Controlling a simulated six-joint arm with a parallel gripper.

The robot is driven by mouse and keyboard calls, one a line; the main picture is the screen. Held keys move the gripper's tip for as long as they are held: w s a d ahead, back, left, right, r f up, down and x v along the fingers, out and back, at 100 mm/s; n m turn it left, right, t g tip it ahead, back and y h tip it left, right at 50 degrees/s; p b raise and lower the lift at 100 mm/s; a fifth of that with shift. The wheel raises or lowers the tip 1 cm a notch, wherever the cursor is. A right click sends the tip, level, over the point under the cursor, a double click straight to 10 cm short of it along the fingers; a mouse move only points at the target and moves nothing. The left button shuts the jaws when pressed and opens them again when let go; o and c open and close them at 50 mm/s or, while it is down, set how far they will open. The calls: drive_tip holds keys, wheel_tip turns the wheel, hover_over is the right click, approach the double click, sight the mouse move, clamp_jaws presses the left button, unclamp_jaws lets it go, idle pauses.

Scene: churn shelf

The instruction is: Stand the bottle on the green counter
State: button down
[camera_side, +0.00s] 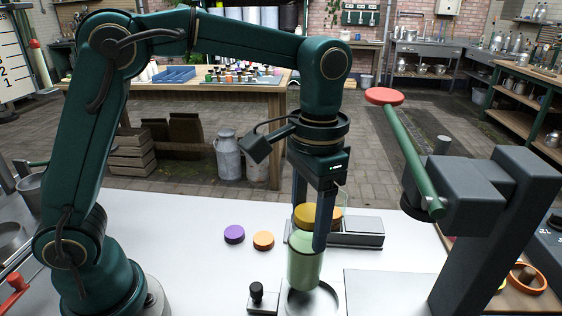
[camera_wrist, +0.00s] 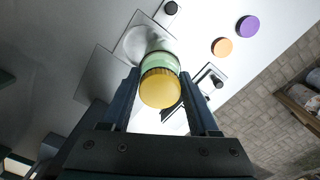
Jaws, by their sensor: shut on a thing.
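The bottle (camera_side: 304,268) is pale green with a yellow cap, upright in the side view. My gripper (camera_side: 309,228) is shut on it near the cap, with one finger on either side. In the wrist view the bottle (camera_wrist: 158,62) shows cap-first between the fingers of my gripper (camera_wrist: 160,75). Its lower end is over or on a pale round plate (camera_side: 324,300); I cannot tell whether it touches. A purple counter (camera_side: 234,234) and an orange counter (camera_side: 263,240) lie flat on the table to the left. I see no green counter.
A green lever with a red knob (camera_side: 384,96) rises from a dark press at right. A black knob (camera_side: 257,292) stands left of the plate. White table around the counters is clear.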

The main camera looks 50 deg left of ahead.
drive_tip(key=s+a+r+n, duration=0.15)
drive_tip(key=a+n, duration=0.75)
drive_tip(key=a, duration=1.5)
drive_tip(key=s+a+f+n, duration=0.2)
drive_tip(key=s+a, duration=0.3)
drive_tip(key=a, duration=0.3)
drive_tip(key=shift+s+a+f+n, duration=0.15)
drive_tip(key=shift+s+f+n, duration=0.15)
drive_tip(key=shift+n, duration=0.4)
drive_tip(key=shift+f, duration=0.6)
